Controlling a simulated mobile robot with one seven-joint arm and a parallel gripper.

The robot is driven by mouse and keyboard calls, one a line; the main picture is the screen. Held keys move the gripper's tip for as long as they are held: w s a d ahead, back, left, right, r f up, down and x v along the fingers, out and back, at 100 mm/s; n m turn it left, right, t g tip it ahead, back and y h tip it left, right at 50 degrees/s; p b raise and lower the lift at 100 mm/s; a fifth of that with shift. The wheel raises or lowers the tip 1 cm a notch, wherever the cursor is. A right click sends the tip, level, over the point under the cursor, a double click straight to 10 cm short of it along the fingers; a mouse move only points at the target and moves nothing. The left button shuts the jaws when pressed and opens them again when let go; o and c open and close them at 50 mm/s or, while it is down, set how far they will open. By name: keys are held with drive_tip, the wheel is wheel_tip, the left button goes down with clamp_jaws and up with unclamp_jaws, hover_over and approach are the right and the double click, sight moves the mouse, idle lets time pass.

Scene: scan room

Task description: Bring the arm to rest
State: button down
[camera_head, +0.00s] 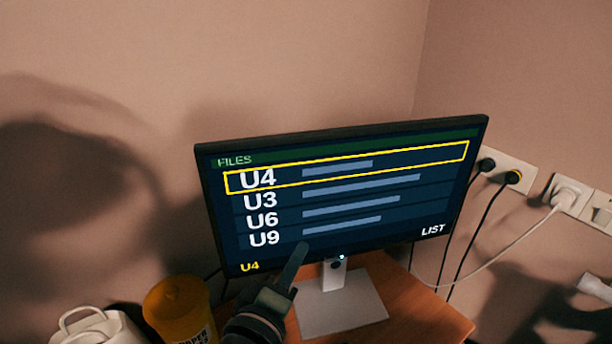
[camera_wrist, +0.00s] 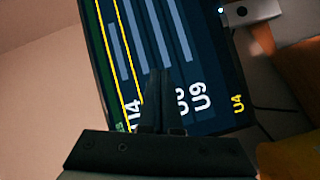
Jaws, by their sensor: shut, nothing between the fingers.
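My gripper (camera_head: 299,252) is in the lower middle of the head view, its shut fingers pointing up in front of the lower part of a monitor (camera_head: 340,261). In the wrist view my gripper (camera_wrist: 159,72) is shut and empty, with the screen (camera_wrist: 205,60) behind its fingers. I cannot tell whether the fingertips touch the screen. The screen reads FILES, with rows U4, U3, U6 and U9. A yellow box frames the U4 row. Yellow U4 shows at the lower left and LIST at the lower right.
The monitor stands on a wooden table (camera_head: 425,308). A yellow container (camera_head: 177,308) and a white object (camera_head: 95,328) are at lower left. Wall sockets (camera_head: 512,172) with plugs and cables are at right. A white cable hangs between the sockets and the table.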

wheel_tip(320, 180, up, 26)
drive_tip(key=s+d+m+t+y, duration=0.1)
drive_tip(key=s+m+t+y, duration=0.15)
drive_tip(key=m+t, duration=0.45)
drive_tip(key=s+r+m+t+y, duration=0.3)
drive_tip(key=s+r, duration=0.7)
drive_tip(key=r, duration=0.4)
drive_tip(key=shift+s+r+t, duration=0.2)
drive_tip(key=shift+s+t, duration=0.2)
drive_tip(key=shift+t, duration=0.4)
drive_tip(key=shift+d, duration=0.1)
